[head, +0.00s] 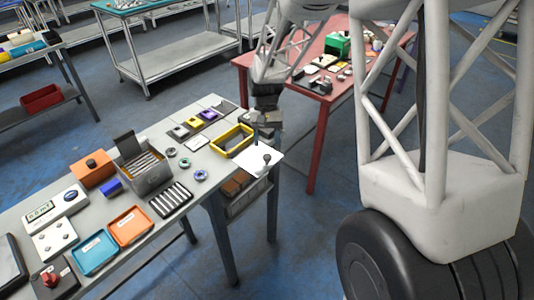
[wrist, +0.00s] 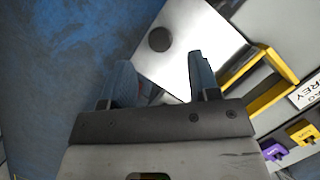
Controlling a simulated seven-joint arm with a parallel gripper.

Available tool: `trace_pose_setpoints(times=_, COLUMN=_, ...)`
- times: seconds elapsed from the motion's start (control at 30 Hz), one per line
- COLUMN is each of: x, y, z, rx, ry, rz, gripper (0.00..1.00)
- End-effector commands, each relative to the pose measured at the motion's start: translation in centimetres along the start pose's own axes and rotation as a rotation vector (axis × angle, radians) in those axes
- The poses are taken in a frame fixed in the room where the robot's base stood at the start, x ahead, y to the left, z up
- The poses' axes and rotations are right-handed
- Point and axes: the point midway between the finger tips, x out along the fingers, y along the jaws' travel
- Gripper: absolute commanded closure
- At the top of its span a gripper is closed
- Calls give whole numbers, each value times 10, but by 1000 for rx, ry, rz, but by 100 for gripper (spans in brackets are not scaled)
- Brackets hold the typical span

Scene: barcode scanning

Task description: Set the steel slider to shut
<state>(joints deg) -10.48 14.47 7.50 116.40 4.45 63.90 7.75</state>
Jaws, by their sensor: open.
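A bright metal plate (head: 250,161) with a dark round knob (head: 267,157) lies at the right end of the grey table and looks like the steel slider. In the wrist view the plate (wrist: 205,50) and its knob (wrist: 160,39) lie beyond my fingertips. My gripper (head: 256,141) is above the plate's back part, pointing down. In the wrist view my gripper (wrist: 162,72) is open with nothing between its blue fingers. The knob is apart from both fingers. The plate's track and how far it is slid are not clear.
A yellow open tray (head: 232,140) stands beside the plate. Purple, yellow and black blocks (head: 194,122) sit farther left. A grey box with a raised lid (head: 146,180) stands mid-table. A red table (head: 312,100) is behind. Open floor lies right of the plate.

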Motion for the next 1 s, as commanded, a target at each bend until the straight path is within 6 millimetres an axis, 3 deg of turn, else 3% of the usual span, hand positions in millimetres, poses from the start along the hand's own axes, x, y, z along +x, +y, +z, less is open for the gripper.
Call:
trace_pose_setpoints(times=0.4, x=45, y=0, z=0, rx=0, ry=0, rz=0, gripper=44)
trace_pose_setpoints(times=0.83, x=52, y=0, z=0, rx=0, ry=1, rz=0, gripper=44)
trace_pose_setpoints(times=1.0, x=52, y=0, z=0, rx=0, ry=1, rz=0, gripper=69)
